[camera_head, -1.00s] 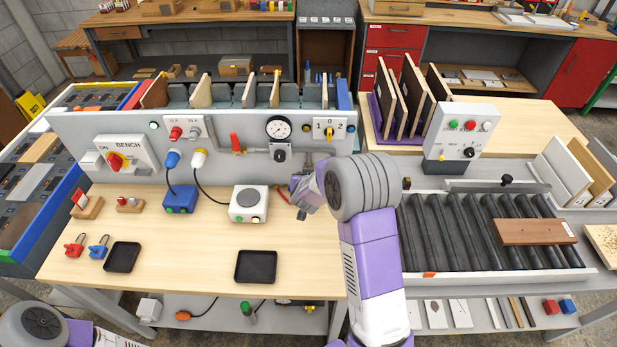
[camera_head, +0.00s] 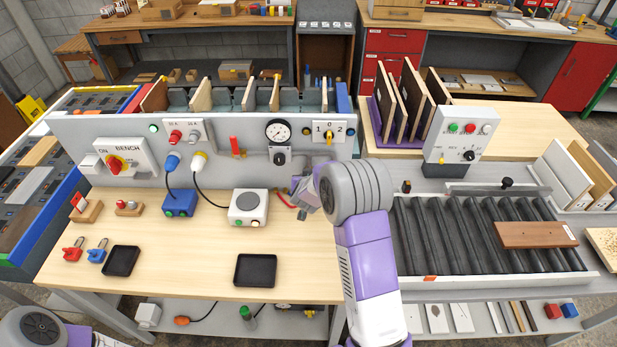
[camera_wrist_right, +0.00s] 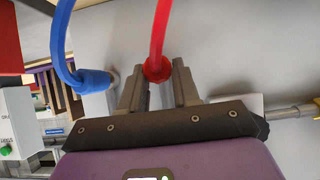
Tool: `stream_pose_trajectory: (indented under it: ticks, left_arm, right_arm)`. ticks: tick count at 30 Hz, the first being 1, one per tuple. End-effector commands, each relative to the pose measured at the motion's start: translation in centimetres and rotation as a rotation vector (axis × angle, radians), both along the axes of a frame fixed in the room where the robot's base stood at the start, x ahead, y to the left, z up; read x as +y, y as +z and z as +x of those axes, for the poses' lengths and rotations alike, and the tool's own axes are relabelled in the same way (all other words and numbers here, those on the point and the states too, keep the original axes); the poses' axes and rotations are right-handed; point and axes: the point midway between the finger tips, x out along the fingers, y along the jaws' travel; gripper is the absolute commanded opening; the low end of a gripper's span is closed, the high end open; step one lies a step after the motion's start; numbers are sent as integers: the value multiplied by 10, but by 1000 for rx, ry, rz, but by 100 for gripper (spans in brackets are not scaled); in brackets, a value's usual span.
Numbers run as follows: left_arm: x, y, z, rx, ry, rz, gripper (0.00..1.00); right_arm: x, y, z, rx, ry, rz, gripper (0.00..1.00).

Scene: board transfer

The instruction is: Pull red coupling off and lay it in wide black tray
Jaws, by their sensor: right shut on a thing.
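The red coupling (camera_wrist_right: 158,69), on the end of a red hose, is between the two fingers of my right gripper (camera_wrist_right: 158,85) in the wrist view. The gripper is shut on it. Whether the coupling still sits on a stub is hidden by the fingers. In the head view my right gripper (camera_head: 301,190) is in front of the bench panel, right of the white box, with a bit of red hose (camera_head: 285,200) beside it. The wide black tray (camera_head: 255,284) lies empty at the table's front. My left gripper is out of view.
A blue coupling (camera_wrist_right: 93,80) on a blue hose is close left of the gripper in the wrist view. The white box (camera_head: 248,207) with a round plate stands left of the gripper. A smaller black tray (camera_head: 121,273) lies further left. Table around the wide tray is clear.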

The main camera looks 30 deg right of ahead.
Motion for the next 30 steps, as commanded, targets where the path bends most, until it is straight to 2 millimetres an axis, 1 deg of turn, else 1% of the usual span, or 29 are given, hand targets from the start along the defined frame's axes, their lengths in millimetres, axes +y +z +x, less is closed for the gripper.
stream_pose_trajectory:
  ticks: [8, 30]
  left_arm:
    - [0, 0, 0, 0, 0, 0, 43]
    - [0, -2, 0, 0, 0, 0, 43]
  right_arm:
    - [1, 1, -2, -1, 0, -1, 1]
    - [13, 0, -21, 0, 1, 0, 1]
